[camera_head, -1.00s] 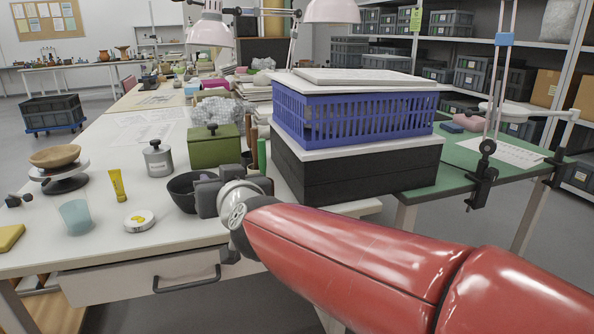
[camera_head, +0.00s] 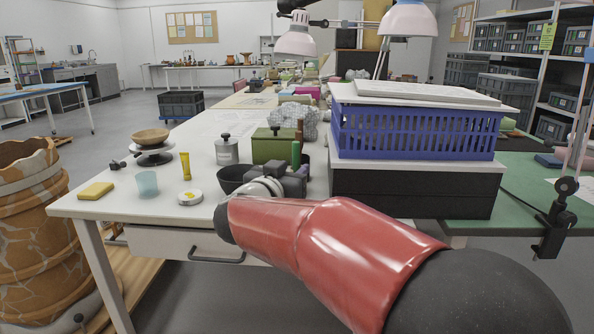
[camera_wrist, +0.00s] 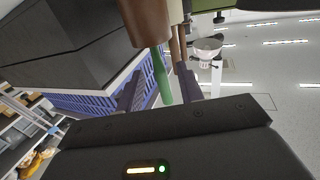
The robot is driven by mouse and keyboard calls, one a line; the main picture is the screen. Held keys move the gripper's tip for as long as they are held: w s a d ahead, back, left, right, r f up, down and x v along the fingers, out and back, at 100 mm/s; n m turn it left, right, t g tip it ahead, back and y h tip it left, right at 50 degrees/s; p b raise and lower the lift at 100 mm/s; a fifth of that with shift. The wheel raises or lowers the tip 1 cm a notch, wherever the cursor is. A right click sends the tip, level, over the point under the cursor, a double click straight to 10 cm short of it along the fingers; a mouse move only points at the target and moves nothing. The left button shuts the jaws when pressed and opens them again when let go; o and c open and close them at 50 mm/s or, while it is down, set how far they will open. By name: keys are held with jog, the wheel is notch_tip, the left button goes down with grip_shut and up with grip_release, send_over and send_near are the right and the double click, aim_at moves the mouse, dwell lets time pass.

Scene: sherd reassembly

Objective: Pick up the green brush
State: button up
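The green brush shows as a green upright handle (camera_head: 296,154) beside the green box on the white table. Its lower part is hidden behind my gripper (camera_head: 298,178). In the wrist view, the green handle (camera_wrist: 162,78) appears between the two dark fingers of my gripper (camera_wrist: 159,88). The fingers stand apart, with gaps on both sides of the handle. I cannot tell how far the handle lies beyond the fingertips. Brown handles (camera_wrist: 178,45) stand close to it.
A dark bowl (camera_head: 232,181) stands left of my gripper and the green box (camera_head: 272,150) behind it. A blue crate (camera_head: 415,135) sits on black boxes (camera_head: 415,192) to the right. A grey canister (camera_head: 227,151) and yellow tube (camera_head: 186,166) stand farther left.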

jog(key=shift+x, duration=1.4)
grip_shut()
jog(key=shift+r, duration=0.15)
notch_tip(320, 180, up, 20)
jog(key=p, duration=0.5)
